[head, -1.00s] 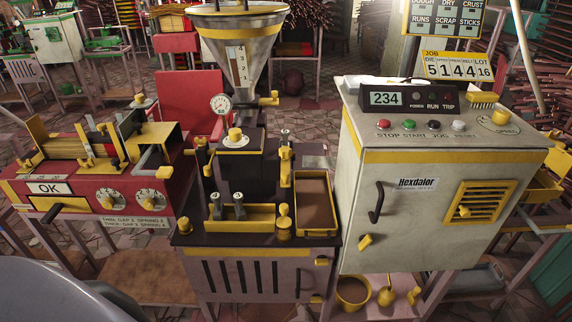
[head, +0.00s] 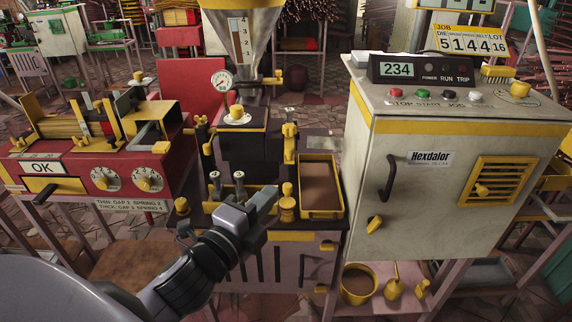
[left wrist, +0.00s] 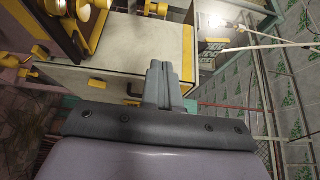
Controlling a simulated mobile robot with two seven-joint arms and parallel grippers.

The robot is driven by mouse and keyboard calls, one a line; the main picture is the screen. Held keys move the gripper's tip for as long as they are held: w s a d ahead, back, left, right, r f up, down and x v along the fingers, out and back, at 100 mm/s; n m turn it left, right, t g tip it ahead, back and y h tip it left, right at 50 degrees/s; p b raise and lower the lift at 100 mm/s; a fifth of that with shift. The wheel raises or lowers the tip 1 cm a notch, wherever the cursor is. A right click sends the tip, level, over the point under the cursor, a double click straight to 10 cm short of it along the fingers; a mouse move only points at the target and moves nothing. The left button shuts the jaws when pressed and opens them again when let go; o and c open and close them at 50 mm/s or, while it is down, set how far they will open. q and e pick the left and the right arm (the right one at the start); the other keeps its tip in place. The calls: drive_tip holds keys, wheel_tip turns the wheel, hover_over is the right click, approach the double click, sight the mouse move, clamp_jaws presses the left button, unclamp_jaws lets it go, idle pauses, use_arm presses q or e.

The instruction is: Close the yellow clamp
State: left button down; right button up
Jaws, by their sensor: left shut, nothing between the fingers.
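The dark extruder stand (head: 238,155) is in the middle of the head view. I cannot tell for sure which is the clamp, or whether either is open or closed. My left gripper (head: 268,203) is shut and empty, in front of the stand and below these fittings, hiding part of the yellow tray. In the left wrist view its fingertips (left wrist: 157,66) are together, with nothing between them. My right gripper is not in view.
A grey cabinet (head: 430,210) with buttons and a "234" display stands close on the right. A yellow-rimmed brown tray (head: 320,213) is right of the gripper. A red machine (head: 75,150) stands left. A hopper (head: 243,45) rises behind the stand.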

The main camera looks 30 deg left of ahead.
use_arm(q)
drive_tip(key=w+a, duration=0.2)
drive_tip(key=w, duration=1)
drive_tip(key=shift+a+p, duration=0.35)
drive_tip(key=shift+p, duration=0.05)
